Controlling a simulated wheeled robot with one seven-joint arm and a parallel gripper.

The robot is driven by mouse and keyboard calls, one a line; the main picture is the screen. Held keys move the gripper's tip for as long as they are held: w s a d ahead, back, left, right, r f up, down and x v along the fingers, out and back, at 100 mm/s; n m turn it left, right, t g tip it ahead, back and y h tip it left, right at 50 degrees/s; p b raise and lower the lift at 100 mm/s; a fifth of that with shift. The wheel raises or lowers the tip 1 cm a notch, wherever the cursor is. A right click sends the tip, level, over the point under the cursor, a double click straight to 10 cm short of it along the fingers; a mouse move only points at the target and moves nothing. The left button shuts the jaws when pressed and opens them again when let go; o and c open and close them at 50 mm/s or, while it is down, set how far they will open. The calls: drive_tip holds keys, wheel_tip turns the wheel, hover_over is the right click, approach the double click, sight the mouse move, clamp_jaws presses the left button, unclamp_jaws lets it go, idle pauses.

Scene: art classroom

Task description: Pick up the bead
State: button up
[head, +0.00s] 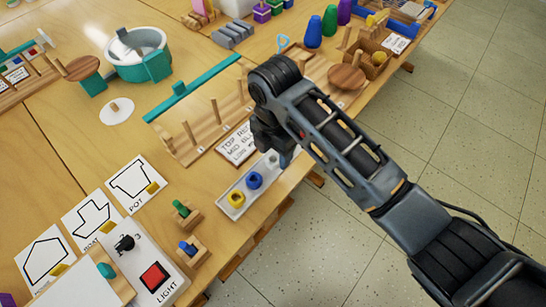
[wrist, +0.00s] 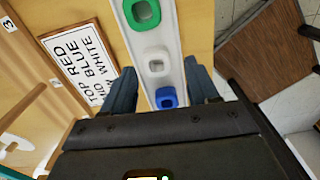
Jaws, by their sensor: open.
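Several ring-shaped beads sit in a row in a narrow white tray (head: 231,211). The head view shows a yellow bead (head: 236,199), a blue bead (head: 254,180) and part of a white bead (head: 272,159). The wrist view shows a green bead (wrist: 143,13), the white bead (wrist: 156,61) and the blue bead (wrist: 166,98). The task does not say which bead. My gripper (head: 277,150) is over the tray, open and empty. In the wrist view, its fingers (wrist: 162,82) lie either side of the tray, near the white and blue beads. My gripper hides the tray's far part in the head view.
A lettered card (head: 238,143) reading top red, mid blue, low white lies left of the tray. A wooden peg rack (head: 188,132) stands beyond it. Small wooden blocks with green and blue knobs (head: 186,214) stand nearer. The table edge and open floor (head: 340,230) are on the right.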

drive_tip(key=shift+f, duration=1.1)
drive_tip(key=c, duration=0.9)
drive_tip(key=shift+r, duration=0.1)
drive_tip(key=shift+c, duration=0.2)
drive_tip(key=shift+r, duration=0.55)
wheel_tip(320, 180, up, 3)
drive_tip(key=shift+f, duration=0.1)
drive_tip(key=w+d+r+b, duration=0.1)
drive_tip(key=w+d+r, duration=0.2)
drive_tip(key=d+r, duration=0.4)
drive_tip(key=d, duration=0.4)
drive_tip(key=shift+w, duration=0.3)
